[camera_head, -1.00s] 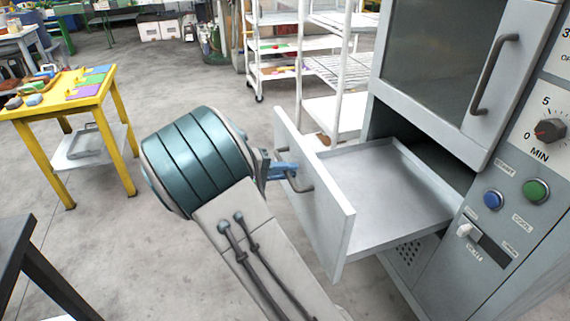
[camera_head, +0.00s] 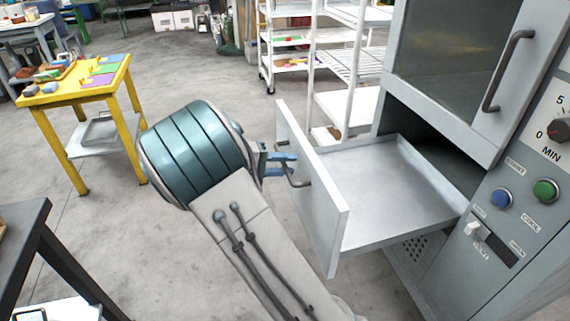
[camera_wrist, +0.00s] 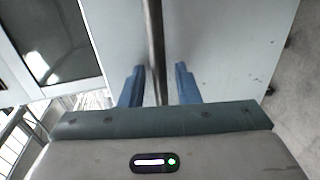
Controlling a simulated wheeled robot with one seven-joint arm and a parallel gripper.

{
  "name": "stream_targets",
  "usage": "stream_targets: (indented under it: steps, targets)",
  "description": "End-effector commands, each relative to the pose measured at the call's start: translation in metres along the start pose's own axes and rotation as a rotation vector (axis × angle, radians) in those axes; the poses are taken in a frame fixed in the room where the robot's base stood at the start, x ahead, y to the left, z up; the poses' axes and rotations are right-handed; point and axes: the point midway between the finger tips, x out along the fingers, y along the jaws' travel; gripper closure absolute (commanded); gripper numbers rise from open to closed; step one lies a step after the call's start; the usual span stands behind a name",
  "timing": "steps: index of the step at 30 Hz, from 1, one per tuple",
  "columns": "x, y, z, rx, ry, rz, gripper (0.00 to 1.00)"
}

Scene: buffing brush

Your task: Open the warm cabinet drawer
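The warm cabinet (camera_head: 420,290) stands at the right of the head view. Its pale grey drawer (camera_head: 395,200) is pulled well out, and its empty inside shows. The drawer handle (camera_head: 300,183) is a dark bar on the front panel. My gripper (camera_head: 283,164) is at this handle, with its two blue fingers spread. In the wrist view my gripper (camera_wrist: 159,67) is open, with the handle bar (camera_wrist: 155,40) between the fingers and a gap on both sides. The drawer front (camera_wrist: 225,50) lies just beyond the fingertips.
Above the drawer is a closed glass door with a handle (camera_head: 507,70). Buttons and a dial sit on the right panel. A white rack (camera_head: 345,105) stands behind the drawer. A yellow table (camera_head: 90,92) and a dark table (camera_head: 30,215) are at left, with clear floor between.

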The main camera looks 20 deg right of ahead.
Motion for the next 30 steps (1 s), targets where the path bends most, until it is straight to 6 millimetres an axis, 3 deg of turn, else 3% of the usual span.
stream_targets:
  steps: [7, 15, 21, 30]
  targets:
    - [-0.023, 0.001, -0.001, 0.0, 0.003, 0.0, 0.71]
    - [-0.085, 0.001, -0.001, 0.0, 0.003, -0.001, 0.71]
    - [-0.121, 0.001, -0.001, 0.0, 0.002, 0.0, 0.71]
    - [-0.138, 0.0, 0.0, 0.0, -0.001, 0.0, 0.71]
